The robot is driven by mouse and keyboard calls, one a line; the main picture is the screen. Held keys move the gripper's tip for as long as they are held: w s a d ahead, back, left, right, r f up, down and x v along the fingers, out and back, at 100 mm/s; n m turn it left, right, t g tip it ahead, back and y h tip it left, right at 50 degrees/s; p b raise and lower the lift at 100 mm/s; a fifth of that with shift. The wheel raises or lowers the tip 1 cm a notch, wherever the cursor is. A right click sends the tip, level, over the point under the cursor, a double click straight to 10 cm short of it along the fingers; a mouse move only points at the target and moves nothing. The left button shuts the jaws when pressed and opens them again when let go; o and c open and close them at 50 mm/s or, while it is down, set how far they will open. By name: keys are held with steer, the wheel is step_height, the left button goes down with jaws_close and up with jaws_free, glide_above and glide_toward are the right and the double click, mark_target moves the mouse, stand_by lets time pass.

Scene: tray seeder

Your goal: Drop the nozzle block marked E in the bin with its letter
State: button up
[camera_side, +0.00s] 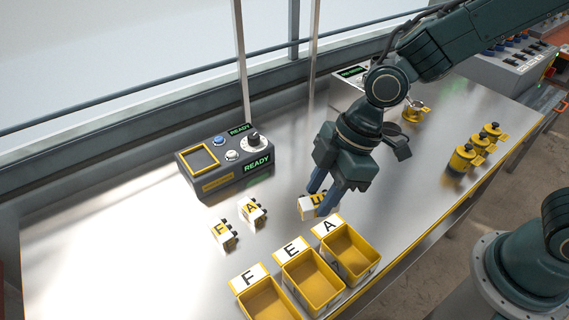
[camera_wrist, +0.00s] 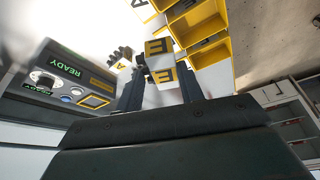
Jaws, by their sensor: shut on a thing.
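The nozzle block marked E (camera_side: 308,206), white with a yellow lettered face, is between the fingers of my gripper (camera_side: 322,192). In the wrist view, the E block (camera_wrist: 161,76) shows between the two fingertips of my gripper (camera_wrist: 160,92). The gripper is shut on it. The block is tilted in the side view, at or slightly above the table; I cannot tell whether it touches. The bin with the E card (camera_side: 313,284) is empty, just below the block in the side view, in the middle of the bin row.
The F bin (camera_side: 268,303) and A bin (camera_side: 350,254) flank the E bin. The F block (camera_side: 223,235) and A block (camera_side: 252,210) stand to the left. A control box (camera_side: 225,165) is behind them. Several yellow parts (camera_side: 463,157) stand at the right edge.

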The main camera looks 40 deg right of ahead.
steer(key=s+a+r+n+g, duration=0.1)
steer(key=s+a+n, duration=0.2)
steer(key=s, duration=0.3)
steer(key=shift+a+r+n+y, duration=0.2)
steer(key=shift+a+n+y, duration=0.1)
steer(key=shift+n, duration=0.2)
step_height(320, 180, down, 6)
stand_by(0.4)
steer(key=o, duration=1.1)
steer(key=shift+r, duration=0.1)
